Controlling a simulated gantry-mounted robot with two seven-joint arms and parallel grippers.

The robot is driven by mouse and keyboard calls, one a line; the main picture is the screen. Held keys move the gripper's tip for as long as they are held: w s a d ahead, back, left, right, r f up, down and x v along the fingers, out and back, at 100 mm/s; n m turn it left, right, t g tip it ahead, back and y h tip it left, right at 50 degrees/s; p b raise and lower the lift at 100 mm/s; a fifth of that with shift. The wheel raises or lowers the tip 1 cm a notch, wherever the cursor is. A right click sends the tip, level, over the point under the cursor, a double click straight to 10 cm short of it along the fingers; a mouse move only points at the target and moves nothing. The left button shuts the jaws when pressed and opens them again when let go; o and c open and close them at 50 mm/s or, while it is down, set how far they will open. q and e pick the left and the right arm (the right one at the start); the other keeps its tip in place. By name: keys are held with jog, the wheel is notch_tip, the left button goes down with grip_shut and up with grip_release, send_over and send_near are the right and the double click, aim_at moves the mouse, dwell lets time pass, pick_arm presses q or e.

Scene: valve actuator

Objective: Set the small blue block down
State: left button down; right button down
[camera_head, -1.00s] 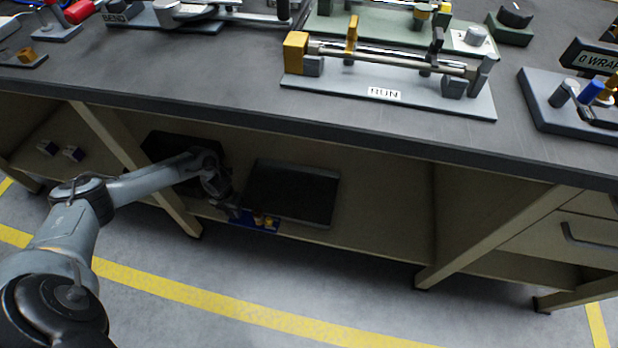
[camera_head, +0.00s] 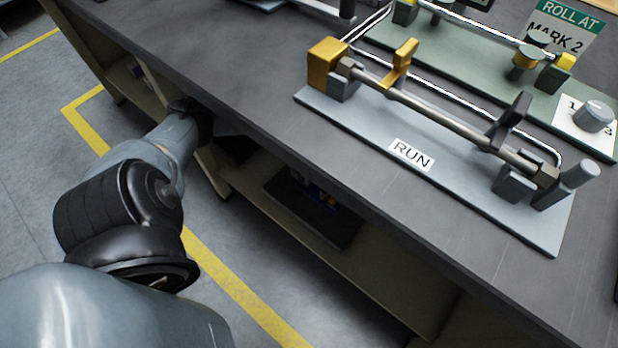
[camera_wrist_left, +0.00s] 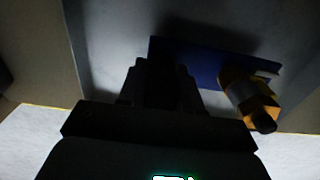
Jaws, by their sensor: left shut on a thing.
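In the left wrist view, a dark blue block (camera_wrist_left: 206,66) lies across the tips of my left gripper (camera_wrist_left: 165,78). The gripper is shut on its near edge, though the contact is dark. A brass-yellow fitting (camera_wrist_left: 248,98) sits at the block's right side. In the head view, blue and yellow parts (camera_head: 318,190) show at the dark tray (camera_head: 298,213) on the lower shelf; I cannot tell whether they touch it. My left arm reaches in under the bench top, which hides the gripper there. My right gripper is not in view.
The bench top (camera_head: 240,95) overhangs the shelf, and its front edge (camera_head: 330,178) blocks the view in. A bench leg (camera_head: 212,170) stands near my left forearm. The RUN fixture (camera_head: 440,165) stands on the bench top. The floor in front is clear.

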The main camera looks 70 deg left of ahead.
pick_arm(q)
jog(key=shift+f+b, duration=0.3)
jog(key=shift+f, duration=0.85)
jog(key=shift+w+r, duration=0.1)
jog(key=shift+w, duration=0.1)
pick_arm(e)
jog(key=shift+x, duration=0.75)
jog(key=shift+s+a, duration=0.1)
pick_arm(q)
jog(key=c, duration=0.8)
grip_release()
jog(key=shift+s, duration=0.1)
jog(key=shift+o, duration=0.2)
notch_tip(320, 180, up, 6)
jog(key=p, duration=0.3)
jog(key=shift+f, duration=0.25)
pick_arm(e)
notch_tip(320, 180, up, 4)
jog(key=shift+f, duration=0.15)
